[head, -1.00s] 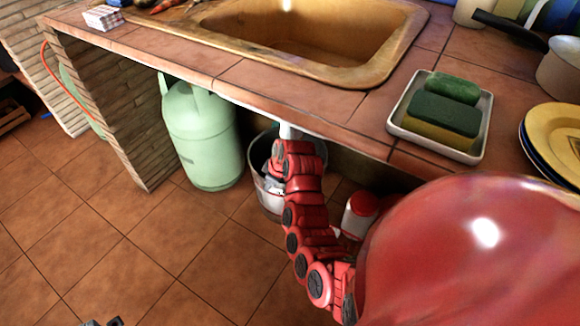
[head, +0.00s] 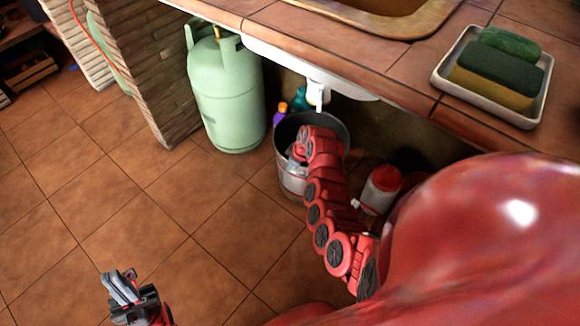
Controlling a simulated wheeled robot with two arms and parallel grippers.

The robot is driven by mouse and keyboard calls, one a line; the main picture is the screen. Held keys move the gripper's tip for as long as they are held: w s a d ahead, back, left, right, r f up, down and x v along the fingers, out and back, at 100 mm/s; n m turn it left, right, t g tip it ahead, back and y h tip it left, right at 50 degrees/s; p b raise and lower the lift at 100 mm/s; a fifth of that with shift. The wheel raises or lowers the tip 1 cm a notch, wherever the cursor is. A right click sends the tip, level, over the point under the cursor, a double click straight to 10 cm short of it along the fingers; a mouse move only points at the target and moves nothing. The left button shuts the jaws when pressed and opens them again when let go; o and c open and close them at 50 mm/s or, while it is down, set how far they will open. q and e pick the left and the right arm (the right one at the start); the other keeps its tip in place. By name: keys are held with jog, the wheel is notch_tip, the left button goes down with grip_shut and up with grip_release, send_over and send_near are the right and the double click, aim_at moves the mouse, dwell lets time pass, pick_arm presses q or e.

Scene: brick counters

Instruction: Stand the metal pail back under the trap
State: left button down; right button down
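The metal pail (head: 290,183) stands on the tiled floor under the counter, with its dark opening facing up. The white trap pipe (head: 317,93) hangs from the sink's underside, just above the pail's back rim in the picture. My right arm reaches down across the pail's front right. My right gripper (head: 297,154) shows only as a grey part at the pail's near left rim; its fingers are mostly hidden, so I cannot tell its grip. My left gripper (head: 122,285) is low at the left over open floor, away from the pail, with its finger gap unclear.
A green gas cylinder (head: 228,100) stands left of the pail, beside a brick pillar (head: 150,70). Purple and teal bottles (head: 281,112) are behind the pail. A red-capped white container (head: 381,190) is to its right. A sponge tray (head: 445,77) sits on the counter above. The floor at left is clear.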

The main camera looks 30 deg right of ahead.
jog(key=c, duration=1)
grip_release()
jog(key=shift+c, duration=0.2)
jog(key=shift+r, duration=0.1)
